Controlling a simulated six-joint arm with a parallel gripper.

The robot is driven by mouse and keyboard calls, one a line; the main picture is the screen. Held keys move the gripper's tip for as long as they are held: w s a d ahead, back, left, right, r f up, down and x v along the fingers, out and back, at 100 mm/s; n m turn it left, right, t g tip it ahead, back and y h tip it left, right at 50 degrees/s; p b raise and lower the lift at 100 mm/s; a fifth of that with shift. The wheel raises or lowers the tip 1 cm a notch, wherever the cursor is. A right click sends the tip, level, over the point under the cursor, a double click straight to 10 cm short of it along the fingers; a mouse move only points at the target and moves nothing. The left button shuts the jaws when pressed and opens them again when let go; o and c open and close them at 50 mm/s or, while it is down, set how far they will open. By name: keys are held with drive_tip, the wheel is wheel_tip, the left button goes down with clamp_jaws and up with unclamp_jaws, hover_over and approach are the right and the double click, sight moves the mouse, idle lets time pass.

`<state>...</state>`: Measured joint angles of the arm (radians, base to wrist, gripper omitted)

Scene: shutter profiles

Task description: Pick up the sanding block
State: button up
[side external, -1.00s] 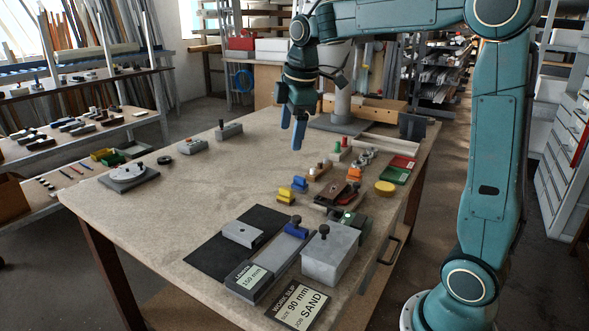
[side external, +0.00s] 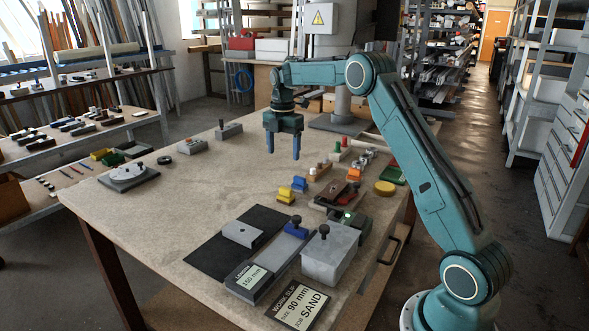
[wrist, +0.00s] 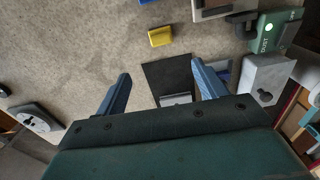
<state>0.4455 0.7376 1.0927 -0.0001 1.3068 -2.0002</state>
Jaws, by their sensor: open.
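My gripper (side external: 282,156) is open and empty, fingers pointing down, above the bare middle of the table. In the wrist view its two blue fingers (wrist: 160,78) stand wide apart with nothing between them. I cannot tell for sure which thing is the sanding block. The gripper touches none of these.
A work slip (side external: 297,305) reads 90 mm, SAND. A bar labelled 150 mm (side external: 250,276) lies beside the mat. A dial device (side external: 128,175) and knobbed blocks (side external: 193,145) stand at the left and back. Coloured items crowd the right edge. The table's left middle is clear.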

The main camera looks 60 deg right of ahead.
sight(286, 188)
drive_tip(key=shift+d+f, duration=0.15)
drive_tip(key=shift+f, duration=0.1)
drive_tip(key=shift+f, duration=0.1)
drive_tip(key=shift+f, duration=4.15)
drive_tip(key=shift+f, duration=0.1)
drive_tip(key=shift+s+d+f, duration=0.1)
drive_tip(key=shift+s+f, duration=0.05)
drive_tip(key=shift+f, duration=2.35)
